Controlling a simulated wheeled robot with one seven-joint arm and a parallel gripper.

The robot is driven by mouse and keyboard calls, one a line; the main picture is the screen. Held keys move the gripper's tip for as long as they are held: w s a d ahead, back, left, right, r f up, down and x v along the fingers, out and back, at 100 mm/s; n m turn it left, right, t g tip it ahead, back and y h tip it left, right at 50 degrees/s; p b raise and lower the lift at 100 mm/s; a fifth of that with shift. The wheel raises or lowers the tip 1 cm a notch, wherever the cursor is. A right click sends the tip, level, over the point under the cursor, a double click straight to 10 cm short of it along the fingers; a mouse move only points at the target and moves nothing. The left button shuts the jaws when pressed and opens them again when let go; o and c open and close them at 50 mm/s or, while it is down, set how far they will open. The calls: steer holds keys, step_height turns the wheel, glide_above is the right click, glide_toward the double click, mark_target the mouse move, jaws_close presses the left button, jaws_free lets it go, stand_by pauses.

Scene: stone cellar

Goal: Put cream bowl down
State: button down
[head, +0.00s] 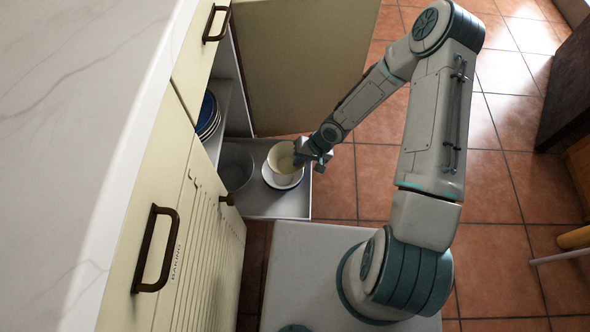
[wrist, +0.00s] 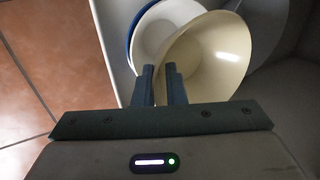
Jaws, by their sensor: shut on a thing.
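The cream bowl (head: 282,158) is at my gripper (head: 312,156), over a pulled-out grey shelf or drawer (head: 290,207) of the low cabinet. In the wrist view, the jaws of my gripper (wrist: 160,84) are shut on the near rim of the cream bowl (wrist: 212,62), which looks tilted. A white bowl with a blue rim (wrist: 158,32) lies below and beside it; it also shows in the head view (head: 282,182). I cannot tell whether the two bowls touch.
A grey bowl or pot (head: 236,167) stands to the left in the drawer. A stack of blue-and-white plates (head: 208,115) sits inside the cabinet. Tiled floor (head: 490,180) lies to the right.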

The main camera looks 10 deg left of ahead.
steer(key=shift+w+a+f, duration=0.1)
steer(key=shift+a+f, duration=0.45)
steer(key=shift+a, duration=0.3)
steer(key=shift+a+f+b, duration=0.1)
steer(key=shift+f+b, duration=0.05)
steer(key=shift+b, duration=0.15)
steer(key=shift+f+b, duration=1)
steer(key=shift+f, duration=0.8)
steer(key=shift+f+b, duration=0.4)
steer(key=shift+f, duration=0.2)
steer(key=c, duration=1.8)
jaws_free()
steer(key=shift+o, duration=0.2)
steer(key=shift+r, duration=0.1)
